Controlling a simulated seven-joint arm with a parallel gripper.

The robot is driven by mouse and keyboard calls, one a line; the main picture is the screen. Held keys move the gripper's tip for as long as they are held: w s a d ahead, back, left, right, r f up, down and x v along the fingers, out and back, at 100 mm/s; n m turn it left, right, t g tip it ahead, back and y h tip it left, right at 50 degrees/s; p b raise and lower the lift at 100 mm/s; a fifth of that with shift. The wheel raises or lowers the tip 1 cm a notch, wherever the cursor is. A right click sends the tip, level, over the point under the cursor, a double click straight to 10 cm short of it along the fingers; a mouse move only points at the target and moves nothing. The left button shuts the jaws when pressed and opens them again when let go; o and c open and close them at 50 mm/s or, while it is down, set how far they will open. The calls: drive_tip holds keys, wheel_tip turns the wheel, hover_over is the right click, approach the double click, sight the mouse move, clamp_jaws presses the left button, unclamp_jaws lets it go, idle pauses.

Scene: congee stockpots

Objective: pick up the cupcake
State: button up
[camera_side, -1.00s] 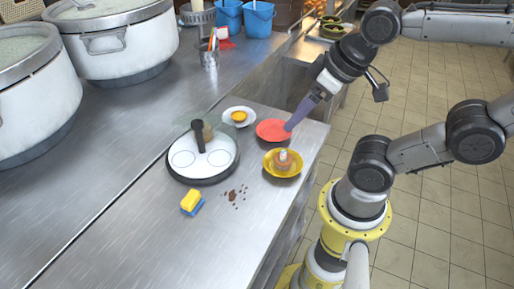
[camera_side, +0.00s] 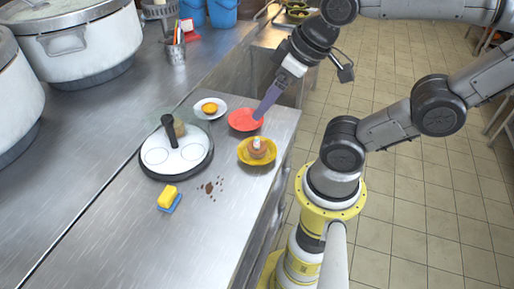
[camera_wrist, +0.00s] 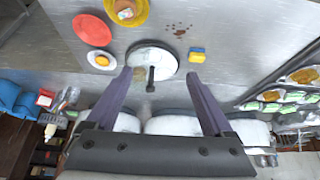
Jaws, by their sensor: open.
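The cupcake (camera_side: 257,146) has a brown body and a pale top. It stands on a yellow plate (camera_side: 243,159) near the counter's right edge. In the wrist view the cupcake (camera_wrist: 124,9) shows at the top left, cut by the frame edge. My gripper (camera_side: 259,114) is above the counter; in the side view its purple fingertips overlap the edge of the red plate, behind the cupcake. In the wrist view my gripper (camera_wrist: 159,74) has its two fingers well apart with nothing held. The cupcake is outside the space between them.
A red plate (camera_side: 240,121) and a white plate with an orange-yellow item (camera_side: 210,108) lie behind the yellow plate. A round white tray (camera_side: 185,158) with a black handle, a yellow-blue sponge (camera_side: 169,196) and brown crumbs (camera_side: 210,187) are to the left. Large pots (camera_side: 82,45) stand farther left.

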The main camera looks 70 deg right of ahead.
drive_tip(key=n+g, duration=0.6)
drive_tip(key=n, duration=1.2)
hover_over(257, 141)
wheel_tip(257, 141, down, 11)
wheel_tip(257, 141, down, 7)
drive_tip(key=shift+s+a+r, duration=0.1)
drive_tip(key=shift+s+a, duration=0.05)
drive_tip(key=shift+d+f, duration=0.15)
drive_tip(key=shift+f, duration=1.45)
drive_tip(key=shift+d+f, duration=0.1)
drive_tip(key=shift+f, duration=1.5)
drive_tip(key=c, duration=1.1)
